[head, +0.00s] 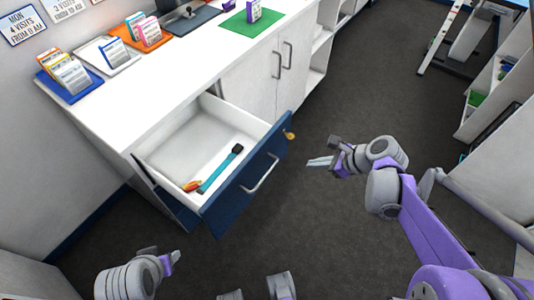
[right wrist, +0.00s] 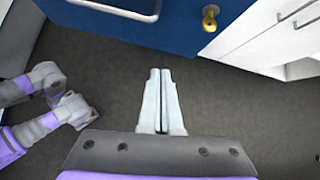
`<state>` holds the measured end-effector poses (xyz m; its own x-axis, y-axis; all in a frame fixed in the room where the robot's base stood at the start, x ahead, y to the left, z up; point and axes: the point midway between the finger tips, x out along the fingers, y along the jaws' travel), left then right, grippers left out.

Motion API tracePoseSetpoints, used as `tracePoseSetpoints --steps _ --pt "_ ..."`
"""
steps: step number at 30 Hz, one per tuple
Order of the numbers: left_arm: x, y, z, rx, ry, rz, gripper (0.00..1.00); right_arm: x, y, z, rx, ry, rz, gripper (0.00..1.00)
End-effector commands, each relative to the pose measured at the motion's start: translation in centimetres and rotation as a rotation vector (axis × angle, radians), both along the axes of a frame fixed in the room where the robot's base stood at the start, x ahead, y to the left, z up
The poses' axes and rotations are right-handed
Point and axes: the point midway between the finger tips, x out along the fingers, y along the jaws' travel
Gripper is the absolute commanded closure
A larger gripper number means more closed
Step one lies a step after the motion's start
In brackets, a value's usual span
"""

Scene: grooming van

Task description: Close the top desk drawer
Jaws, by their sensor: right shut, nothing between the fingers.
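The top desk drawer (head: 247,178) stands pulled out from the white desk, with a dark blue front and a silver bar handle (head: 260,176). In it lie a teal and black tool (head: 221,168) and a small orange and red item (head: 192,185). My right gripper (head: 320,162) is shut and empty, to the right of the drawer front and apart from it. In the right wrist view the blue front (right wrist: 150,22) shows beyond the shut fingers (right wrist: 160,90). My left gripper (head: 178,257) is low, in front of the desk; its fingers are too small to judge.
A yellow knob (head: 289,135) sits by the drawer front's right end. The white desk top (head: 130,95) holds card racks and a green mat (head: 262,25). Cabinet doors (head: 275,75) are right of the drawer. Grey floor (head: 340,110) around my right gripper is clear.

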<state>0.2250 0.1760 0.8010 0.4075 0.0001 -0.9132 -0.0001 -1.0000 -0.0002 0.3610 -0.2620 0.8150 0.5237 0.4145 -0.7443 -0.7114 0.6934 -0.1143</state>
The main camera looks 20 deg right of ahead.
Motion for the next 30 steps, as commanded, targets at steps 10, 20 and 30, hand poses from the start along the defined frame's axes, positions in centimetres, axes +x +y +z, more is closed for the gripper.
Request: tracePoseSetpoints --steps 10,20,30 --pt "0.0 0.0 -1.5 0.0 0.005 0.0 0.5 2.1 -0.5 -2.2 0.131 0.035 -0.132 1.0" --pt "0.0 0.0 -3.4 0.0 0.012 0.0 0.5 6.0 2.6 -7.3 0.129 0.034 -0.128 1.0" --pt "0.0 0.0 -3.7 0.0 0.013 0.0 0.5 9.3 5.2 -7.7 0.127 0.032 -0.13 1.0"
